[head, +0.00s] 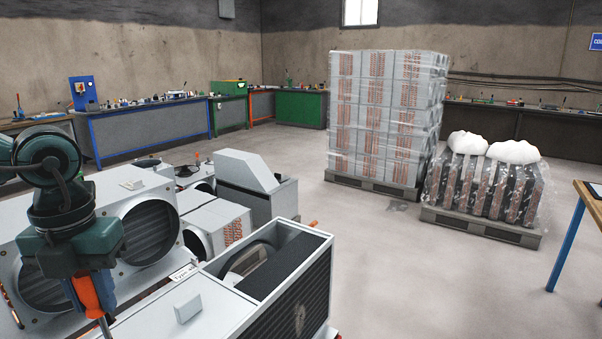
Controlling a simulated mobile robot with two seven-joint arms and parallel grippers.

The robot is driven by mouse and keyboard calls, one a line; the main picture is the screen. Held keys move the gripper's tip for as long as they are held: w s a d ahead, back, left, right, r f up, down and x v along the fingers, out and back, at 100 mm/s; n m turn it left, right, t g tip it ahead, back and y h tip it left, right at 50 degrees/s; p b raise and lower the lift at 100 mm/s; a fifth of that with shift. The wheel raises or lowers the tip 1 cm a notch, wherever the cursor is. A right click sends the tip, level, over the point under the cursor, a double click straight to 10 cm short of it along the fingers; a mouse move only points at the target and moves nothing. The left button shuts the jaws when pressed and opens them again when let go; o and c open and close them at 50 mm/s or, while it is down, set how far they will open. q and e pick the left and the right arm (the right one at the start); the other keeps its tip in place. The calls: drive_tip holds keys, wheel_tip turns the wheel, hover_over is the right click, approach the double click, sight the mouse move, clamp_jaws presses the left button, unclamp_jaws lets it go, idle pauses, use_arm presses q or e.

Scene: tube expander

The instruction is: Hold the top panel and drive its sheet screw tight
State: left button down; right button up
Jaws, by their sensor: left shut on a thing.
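My left gripper (91,284) is at the lower left, shut on an orange-handled screwdriver (88,298). The screwdriver points down, and its thin shaft runs to the bottom edge of the picture. Its tip is out of view. A pale grey top panel (215,318) with a small raised block lies at the lower middle, on an open box unit. The shaft is in front of the panel's left end; I cannot tell whether they touch. I cannot make out a sheet screw. My right gripper is not in view.
Grey fan housings (150,232) with round openings stand behind and left of the gripper. The box unit's dark ribbed side (305,305) is at right. A wrapped box stack (385,120) and a lower pallet load (485,190) stand beyond open floor (400,270).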

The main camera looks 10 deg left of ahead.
sight(85, 273)
use_arm(q)
drive_tip(key=shift+r+p, duration=0.5)
drive_tip(key=shift+r, duration=0.5)
drive_tip(key=shift+r+p, duration=0.35)
drive_tip(key=shift+r, duration=0.3)
drive_tip(key=shift+r+p, duration=0.5)
drive_tip(key=shift+r, duration=0.3)
drive_tip(key=shift+r+p, duration=0.35)
drive_tip(key=shift+r, duration=0.3)
drive_tip(key=shift+r+p, duration=0.4)
drive_tip(key=shift+r, duration=0.6)
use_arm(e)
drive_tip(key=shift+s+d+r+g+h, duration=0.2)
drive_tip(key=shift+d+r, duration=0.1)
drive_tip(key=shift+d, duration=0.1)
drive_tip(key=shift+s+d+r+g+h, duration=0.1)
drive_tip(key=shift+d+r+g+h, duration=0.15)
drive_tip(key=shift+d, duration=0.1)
